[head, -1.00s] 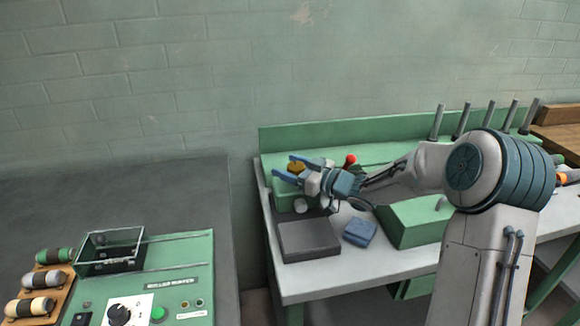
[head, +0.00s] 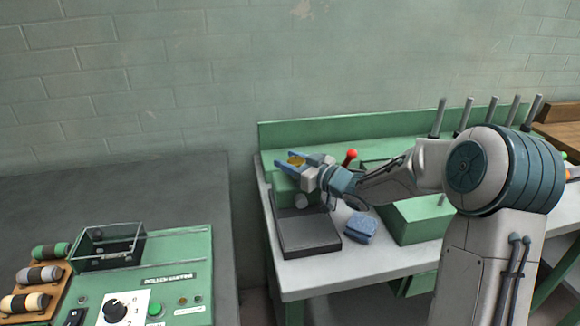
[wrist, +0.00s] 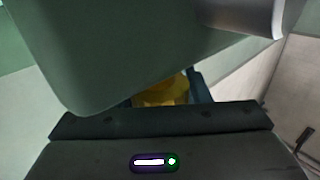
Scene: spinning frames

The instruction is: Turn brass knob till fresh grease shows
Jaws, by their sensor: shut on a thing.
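The brass knob (head: 296,161) sits at the top of a green block (head: 284,188) at the left end of the workbench. My gripper (head: 292,161) has its blue fingers on either side of the knob and is shut on it. In the wrist view, the yellow brass knob (wrist: 162,92) shows between the dark fingers, partly hidden by a large green surface in front. Whether any grease shows is hidden or too small to tell.
A dark grey tray (head: 310,243) and a blue sponge (head: 360,228) lie in front on the bench. A red ball-topped lever (head: 350,156) stands just right of my gripper. A green box (head: 420,222) is further right. A separate control panel (head: 180,268) is at left.

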